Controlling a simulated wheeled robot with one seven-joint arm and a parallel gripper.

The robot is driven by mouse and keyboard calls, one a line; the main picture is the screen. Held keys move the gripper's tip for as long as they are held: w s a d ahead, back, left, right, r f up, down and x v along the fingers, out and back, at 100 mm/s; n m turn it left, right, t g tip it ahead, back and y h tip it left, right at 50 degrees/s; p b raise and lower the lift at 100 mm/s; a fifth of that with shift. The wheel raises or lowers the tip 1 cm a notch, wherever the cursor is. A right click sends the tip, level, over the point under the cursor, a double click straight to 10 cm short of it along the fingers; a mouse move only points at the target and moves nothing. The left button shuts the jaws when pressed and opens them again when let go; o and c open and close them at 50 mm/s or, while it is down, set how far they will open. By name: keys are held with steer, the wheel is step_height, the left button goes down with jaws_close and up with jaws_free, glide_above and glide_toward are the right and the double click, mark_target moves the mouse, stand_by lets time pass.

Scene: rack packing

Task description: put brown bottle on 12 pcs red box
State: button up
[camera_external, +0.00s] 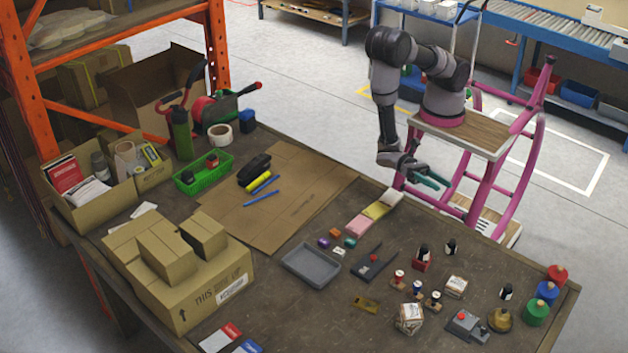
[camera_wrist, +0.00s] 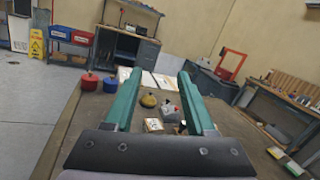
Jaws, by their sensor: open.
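My gripper (camera_external: 432,178) is open, with teal fingers apart and nothing between them. It is beyond the table's far edge, high and away from the small items. In the wrist view, my gripper (camera_wrist: 159,80) points over the table. Small dark bottles with pale bands stand on the right of the table, one at the back (camera_external: 450,247). Another dark bottle (camera_external: 424,249) stands at a small red block (camera_external: 421,263). I cannot tell which bottle is the brown one. A red box with white print (camera_external: 66,173) stands in a carton at far left; its text is unreadable.
A grey tray (camera_external: 312,265) lies mid-table. Stacked cartons (camera_external: 190,275) and a green basket (camera_external: 203,174) occupy the left. Red, blue and green lidded pots (camera_external: 547,291) stand at the right edge. Flat cardboard (camera_external: 290,190) covers the back middle.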

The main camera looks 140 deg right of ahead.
steer(key=s+d+r+n+g+h, duration=0.2)
steer(key=s+r+n+g+h, duration=0.4)
steer(key=s+r+n+g, duration=0.7)
steer(key=s+d+r+t+h, duration=0.2)
steer(key=d+r+t+h, duration=0.3)
steer(key=d+r+t, duration=0.2)
steer(key=s+d+r+n+t+h, duration=0.1)
steer(key=s+d+r+t+h, duration=0.1)
steer(key=d+r+t+h, duration=0.3)
steer(key=d+r+t, duration=0.3)
steer(key=d, duration=0.1)
steer(key=shift+s+d+r+h, duration=0.15)
steer(key=shift+s+r+h, duration=0.15)
steer(key=shift+r+h, duration=0.1)
